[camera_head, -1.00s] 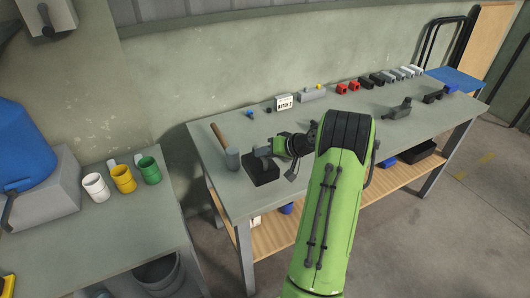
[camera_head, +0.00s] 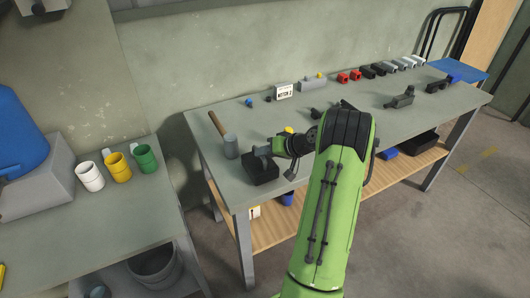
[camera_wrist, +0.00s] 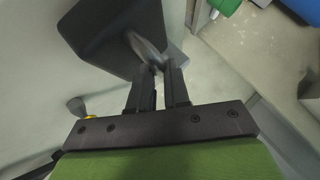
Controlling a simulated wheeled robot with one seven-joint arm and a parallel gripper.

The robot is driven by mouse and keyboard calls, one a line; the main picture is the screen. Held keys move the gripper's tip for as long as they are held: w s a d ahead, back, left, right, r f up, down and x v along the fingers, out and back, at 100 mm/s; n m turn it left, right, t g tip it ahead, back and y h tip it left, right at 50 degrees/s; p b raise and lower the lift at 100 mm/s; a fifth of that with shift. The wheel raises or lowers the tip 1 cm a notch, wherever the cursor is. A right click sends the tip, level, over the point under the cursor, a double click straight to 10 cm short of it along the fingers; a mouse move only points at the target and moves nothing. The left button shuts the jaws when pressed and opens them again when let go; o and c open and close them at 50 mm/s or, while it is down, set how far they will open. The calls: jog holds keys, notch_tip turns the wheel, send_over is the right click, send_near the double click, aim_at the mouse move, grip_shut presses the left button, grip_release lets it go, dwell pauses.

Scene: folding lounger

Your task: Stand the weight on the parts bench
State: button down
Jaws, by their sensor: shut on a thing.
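The weight (camera_head: 261,169) is a dark block with a handle on top, at the left front end of the parts bench (camera_head: 402,120), a long grey-topped table. My gripper (camera_head: 273,150) is shut on the weight's handle, reaching it from the right. In the wrist view the two fingers (camera_wrist: 160,70) close on the grey handle, with the dark body of the weight (camera_wrist: 108,35) beyond them. The underside of the weight is hidden, so I cannot tell whether it touches the bench top.
A notice card (camera_head: 283,91), a grey block (camera_head: 313,84) and several small red, black and grey blocks line the back. A side table (camera_head: 60,225) with three mugs stands left.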

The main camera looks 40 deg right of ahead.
jog(key=shift+f+b, duration=0.4)
dwell(0.3)
jog(key=c, duration=1)
grip_release()
jog(key=shift+c, duration=0.2)
jog(key=shift+f, duration=0.15)
jog(key=shift+p+v, duration=0.4)
jog(key=shift+v, duration=2.65)
jog(key=shift+a, duration=0.1)
